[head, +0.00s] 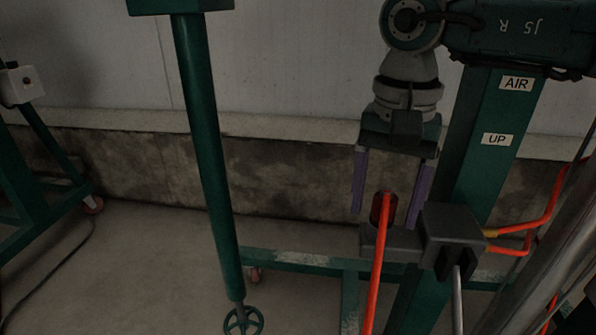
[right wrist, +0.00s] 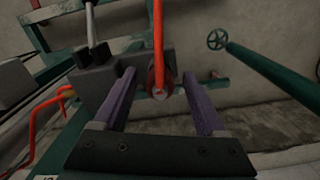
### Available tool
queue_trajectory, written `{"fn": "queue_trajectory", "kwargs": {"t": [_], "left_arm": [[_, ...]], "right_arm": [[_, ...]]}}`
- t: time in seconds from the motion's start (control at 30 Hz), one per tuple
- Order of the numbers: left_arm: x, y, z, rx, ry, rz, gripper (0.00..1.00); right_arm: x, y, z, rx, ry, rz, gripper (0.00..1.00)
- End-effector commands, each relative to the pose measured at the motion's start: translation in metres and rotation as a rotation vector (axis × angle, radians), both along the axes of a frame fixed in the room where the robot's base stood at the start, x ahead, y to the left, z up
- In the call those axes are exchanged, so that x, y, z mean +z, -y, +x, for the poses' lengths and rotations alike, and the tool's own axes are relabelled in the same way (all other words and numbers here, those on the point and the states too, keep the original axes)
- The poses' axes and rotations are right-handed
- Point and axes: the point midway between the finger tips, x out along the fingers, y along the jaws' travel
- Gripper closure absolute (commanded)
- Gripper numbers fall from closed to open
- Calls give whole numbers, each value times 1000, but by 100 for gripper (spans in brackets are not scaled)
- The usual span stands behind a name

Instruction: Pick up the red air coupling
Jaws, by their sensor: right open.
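The red air coupling (head: 383,207) is a short dark-red cylinder standing in a grey holder, with an orange hose running from it toward the bottom of the head view. My right gripper (head: 385,220) points down over it, open, with one purple finger to each side of the coupling. In the right wrist view the coupling (right wrist: 154,78) shows between the far ends of the two fingers (right wrist: 160,76), with the hose rising from it. I cannot tell whether either finger touches it. My left gripper is not in view.
A grey block (head: 451,222) with a metal rod stands just right of the coupling, close to the right finger. Behind is a green post (head: 484,150) labelled AIR and UP. Orange hoses (head: 530,226) lie further right. A green pole with a handwheel (head: 243,320) stands left.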

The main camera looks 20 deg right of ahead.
Motion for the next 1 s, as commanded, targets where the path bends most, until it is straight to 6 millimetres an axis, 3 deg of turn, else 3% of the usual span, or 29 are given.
{"fn": "queue_trajectory", "kwargs": {"t": [0.2,0.83,1.0], "left_arm": [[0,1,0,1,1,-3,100],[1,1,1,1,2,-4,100],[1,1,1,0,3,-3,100]], "right_arm": [[-1,0,0,0,1,1,27],[0,0,0,0,1,1,98],[0,0,0,0,1,1,100]]}}
